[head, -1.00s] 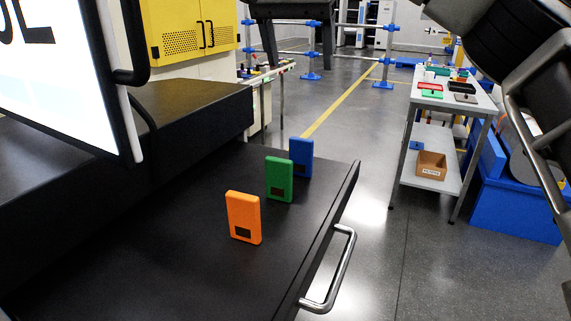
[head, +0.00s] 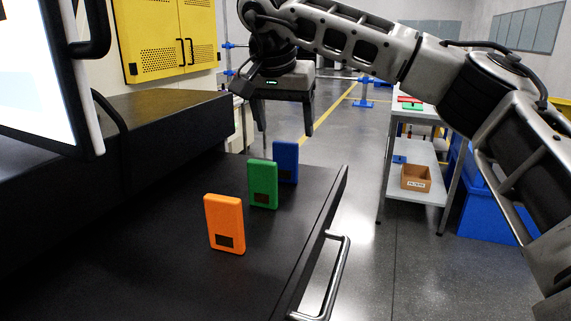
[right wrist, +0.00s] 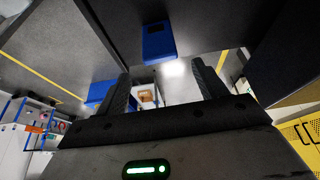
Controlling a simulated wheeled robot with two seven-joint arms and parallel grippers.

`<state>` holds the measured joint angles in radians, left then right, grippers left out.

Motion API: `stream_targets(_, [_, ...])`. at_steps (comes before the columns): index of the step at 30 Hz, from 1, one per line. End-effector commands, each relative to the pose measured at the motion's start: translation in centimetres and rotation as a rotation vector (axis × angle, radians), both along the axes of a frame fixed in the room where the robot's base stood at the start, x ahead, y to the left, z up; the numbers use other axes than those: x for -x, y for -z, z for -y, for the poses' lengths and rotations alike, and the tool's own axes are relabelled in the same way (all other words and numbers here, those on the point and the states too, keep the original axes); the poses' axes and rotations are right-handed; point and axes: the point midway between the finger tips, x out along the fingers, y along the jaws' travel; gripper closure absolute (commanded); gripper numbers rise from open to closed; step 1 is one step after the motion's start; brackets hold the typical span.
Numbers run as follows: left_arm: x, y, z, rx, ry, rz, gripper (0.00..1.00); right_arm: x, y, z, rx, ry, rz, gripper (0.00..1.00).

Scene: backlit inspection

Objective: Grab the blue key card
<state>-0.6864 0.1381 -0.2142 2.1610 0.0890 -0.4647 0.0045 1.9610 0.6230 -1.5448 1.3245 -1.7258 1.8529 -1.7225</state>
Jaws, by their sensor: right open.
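The blue key card (head: 287,160) stands upright on the black pulled-out surface (head: 140,240), farthest back in a row of three cards. The green card (head: 262,184) partly hides its left edge in the head view. My right gripper (head: 286,128) is open and empty, above and seemingly behind the blue card, fingers pointing down. In the right wrist view the blue card (right wrist: 158,42) shows beyond the gap between the open fingers (right wrist: 162,72), not between them. My left gripper is not in view.
An orange card (head: 225,223) stands nearest, in front of the green one. A metal handle (head: 333,280) runs along the surface's right edge. A lit screen (head: 35,80) stands at the left. A white table with a cardboard box (head: 415,178) is beyond, to the right.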

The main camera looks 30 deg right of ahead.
Motion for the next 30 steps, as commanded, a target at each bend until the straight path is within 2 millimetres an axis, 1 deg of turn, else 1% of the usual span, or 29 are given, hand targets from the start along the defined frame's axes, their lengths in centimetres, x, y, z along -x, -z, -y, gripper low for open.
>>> stream_targets(2, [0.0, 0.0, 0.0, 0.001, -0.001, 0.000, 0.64, -0.1, 0.8, 0.1, 0.001, 0.000, -0.002, 0.29])
stream_targets(6, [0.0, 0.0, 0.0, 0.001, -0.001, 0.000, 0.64, -0.5, 2.9, 0.4, 0.002, 0.000, -0.005, 0.29])
stream_targets(10, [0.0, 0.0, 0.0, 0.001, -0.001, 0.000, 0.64, -0.9, 4.4, 0.8, 0.001, 0.000, -0.004, 0.29])
stream_targets(13, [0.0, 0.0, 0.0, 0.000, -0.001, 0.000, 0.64, -1.1, 4.9, 0.9, 0.000, -0.001, -0.001, 0.29])
stream_targets(19, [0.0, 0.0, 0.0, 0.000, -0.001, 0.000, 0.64, -1.1, 5.0, 1.0, 0.000, -0.001, 0.000, 0.29])
stream_targets(20, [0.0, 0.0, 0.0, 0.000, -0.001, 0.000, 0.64, -1.1, 5.0, 1.0, 0.000, -0.001, 0.000, 0.32])
stream_targets(21, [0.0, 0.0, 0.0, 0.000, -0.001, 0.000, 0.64, -1.1, 5.0, 1.0, 0.000, -0.001, 0.000, 0.43])
stream_targets(23, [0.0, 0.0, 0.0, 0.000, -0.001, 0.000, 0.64, -1.1, 4.9, 1.0, 0.000, -0.001, 0.000, 0.60])
stream_targets(24, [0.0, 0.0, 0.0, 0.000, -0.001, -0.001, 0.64, -1.1, 4.9, 1.0, 0.000, -0.001, 0.000, 0.71])
stream_targets(25, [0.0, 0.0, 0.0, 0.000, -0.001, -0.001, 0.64, -1.1, 4.9, 1.0, 0.000, -0.001, 0.000, 0.77])
stream_targets(30, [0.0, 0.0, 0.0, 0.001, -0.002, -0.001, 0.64, -1.1, 4.9, 0.9, 0.000, -0.001, 0.000, 0.77])
